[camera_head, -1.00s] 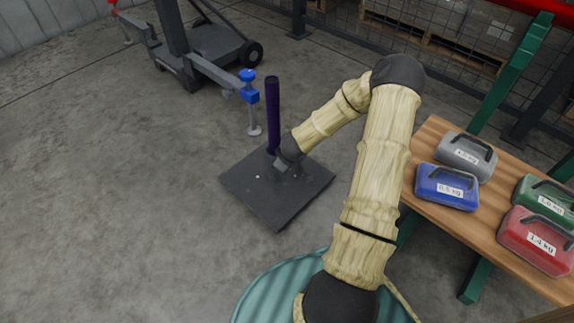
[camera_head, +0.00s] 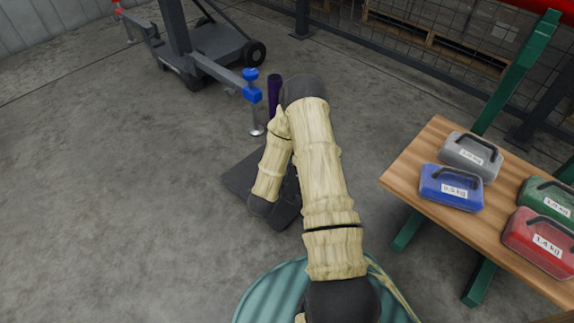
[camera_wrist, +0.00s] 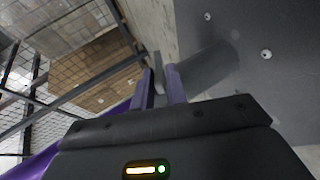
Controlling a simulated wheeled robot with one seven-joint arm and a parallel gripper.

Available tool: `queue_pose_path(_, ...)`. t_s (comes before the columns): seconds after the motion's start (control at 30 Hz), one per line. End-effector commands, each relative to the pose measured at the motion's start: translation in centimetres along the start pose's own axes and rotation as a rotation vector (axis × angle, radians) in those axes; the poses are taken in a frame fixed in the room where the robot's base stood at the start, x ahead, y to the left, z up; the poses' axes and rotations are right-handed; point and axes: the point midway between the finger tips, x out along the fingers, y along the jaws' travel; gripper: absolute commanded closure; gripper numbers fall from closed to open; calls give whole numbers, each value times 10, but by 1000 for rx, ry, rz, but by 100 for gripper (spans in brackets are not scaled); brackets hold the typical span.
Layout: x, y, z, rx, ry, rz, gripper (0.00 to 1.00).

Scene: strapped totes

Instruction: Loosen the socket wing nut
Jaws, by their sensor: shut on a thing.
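In the wrist view, my gripper (camera_wrist: 160,88) has its two purple-tinted fingers closed around a thin grey piece, the wing nut (camera_wrist: 158,66). The nut sits beside a short dark cylindrical socket (camera_wrist: 210,66), which stands out from a dark base plate (camera_wrist: 262,75). In the head view, the square base plate (camera_head: 238,178) lies on the floor, and a dark purple post (camera_head: 274,90) rises behind my arm. My arm covers the socket, the nut and my gripper there.
A wooden bench (camera_head: 412,178) at the right holds several labelled weights, including a blue one (camera_head: 452,188) and a red one (camera_head: 540,243). The floor at left is clear.

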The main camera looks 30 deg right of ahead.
Motion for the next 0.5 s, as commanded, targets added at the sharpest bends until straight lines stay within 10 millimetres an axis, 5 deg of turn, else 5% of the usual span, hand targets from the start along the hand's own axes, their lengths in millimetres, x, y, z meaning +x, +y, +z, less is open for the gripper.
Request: queue_pose_path(0.5,2,-10,2,-190,-1,445,100)
